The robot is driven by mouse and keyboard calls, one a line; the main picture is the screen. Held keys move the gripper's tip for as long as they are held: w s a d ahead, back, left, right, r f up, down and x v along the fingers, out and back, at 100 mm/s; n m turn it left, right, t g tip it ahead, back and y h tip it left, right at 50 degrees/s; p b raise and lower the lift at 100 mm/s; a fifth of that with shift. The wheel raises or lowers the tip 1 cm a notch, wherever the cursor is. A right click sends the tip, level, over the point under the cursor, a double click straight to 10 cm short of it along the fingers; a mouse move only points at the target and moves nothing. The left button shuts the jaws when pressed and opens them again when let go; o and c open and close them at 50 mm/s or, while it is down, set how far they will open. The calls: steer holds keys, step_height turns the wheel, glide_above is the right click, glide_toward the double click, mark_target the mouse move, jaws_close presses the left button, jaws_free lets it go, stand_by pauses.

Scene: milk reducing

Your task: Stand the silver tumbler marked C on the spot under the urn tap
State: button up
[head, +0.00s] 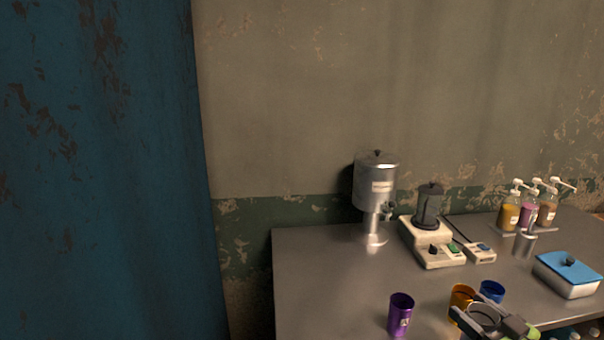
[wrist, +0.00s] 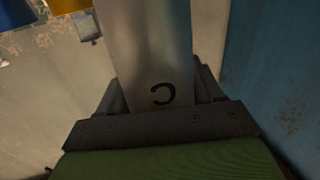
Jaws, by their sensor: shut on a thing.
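The silver tumbler (wrist: 155,55) marked with a dark C is between the fingers of my gripper (wrist: 160,95) in the wrist view. In the head view my gripper (head: 492,320) is at the lower right, shut on the tumbler, whose round open mouth (head: 484,317) faces up. The silver urn (head: 374,186) stands at the back left of the counter, with its tap (head: 388,211) on its right side. A pale round patch (head: 376,240) shows at the foot of the urn; the tumbler is well to the front right of it.
A purple cup (head: 400,316), an orange cup (head: 461,297) and a blue cup (head: 492,291) stand near my gripper on the grey counter (head: 320,275). A blender (head: 430,225) is right of the urn. Pump bottles (head: 528,212) and a blue-lidded box (head: 568,275) are farther right.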

steer(key=a+f+n+g+y+p, duration=0.2)
steer(key=a+y, duration=0.1)
steer(key=a, duration=0.5)
steer(key=a+f+n+g+y+p, duration=0.2)
steer(key=a+f+n+y+p, duration=0.1)
steer(key=a, duration=0.5)
steer(key=a+f+n+g+y+p, duration=0.2)
steer(key=a+f+y+p, duration=0.1)
steer(key=a, duration=0.4)
steer(key=shift+s+a+f+n+g+y, duration=0.25)
steer(key=shift+s+a+n+g+y, duration=0.05)
steer(key=shift+a+g, duration=0.1)
